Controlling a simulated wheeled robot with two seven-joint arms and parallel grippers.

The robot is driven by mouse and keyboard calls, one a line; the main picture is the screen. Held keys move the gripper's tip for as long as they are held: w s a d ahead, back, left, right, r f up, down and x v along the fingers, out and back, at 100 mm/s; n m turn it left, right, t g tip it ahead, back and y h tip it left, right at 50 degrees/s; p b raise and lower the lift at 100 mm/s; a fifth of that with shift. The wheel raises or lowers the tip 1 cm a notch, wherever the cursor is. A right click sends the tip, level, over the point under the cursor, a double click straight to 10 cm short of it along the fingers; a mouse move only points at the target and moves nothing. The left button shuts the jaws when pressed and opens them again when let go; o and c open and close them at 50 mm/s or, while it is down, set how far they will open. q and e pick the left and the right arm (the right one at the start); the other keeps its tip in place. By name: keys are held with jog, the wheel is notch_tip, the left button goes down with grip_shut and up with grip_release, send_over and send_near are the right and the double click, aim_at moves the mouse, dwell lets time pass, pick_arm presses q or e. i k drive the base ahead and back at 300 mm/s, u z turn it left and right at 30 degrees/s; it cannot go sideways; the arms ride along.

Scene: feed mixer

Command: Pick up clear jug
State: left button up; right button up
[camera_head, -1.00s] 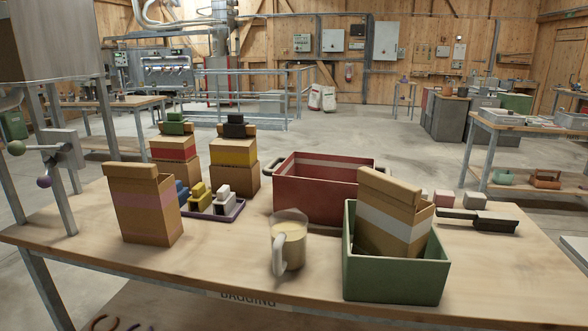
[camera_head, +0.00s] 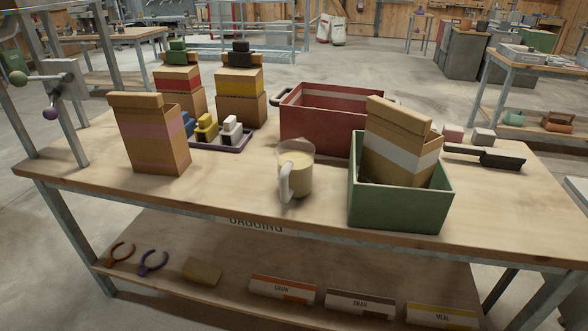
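The clear jug (camera_head: 296,172) stands upright near the front edge of the wooden table, around the middle. It is see-through, holds a pale tan filling, and has a white handle on its front left side. It stands in front of the red crate and to the left of the green crate, apart from the green one. Neither of my grippers shows in the head view.
The green crate (camera_head: 399,208) holds a paper bag with a white band (camera_head: 398,147). The red crate (camera_head: 318,126) stands behind. A pink-banded bag (camera_head: 152,138) stands left. A purple tray (camera_head: 236,146) holds small blocks. Bare tabletop (camera_head: 232,184) lies left of the jug.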

aim_at(295, 157)
jog(key=z, duration=0.45)
jog(key=i, duration=0.4)
jog(key=u, duration=1.65)
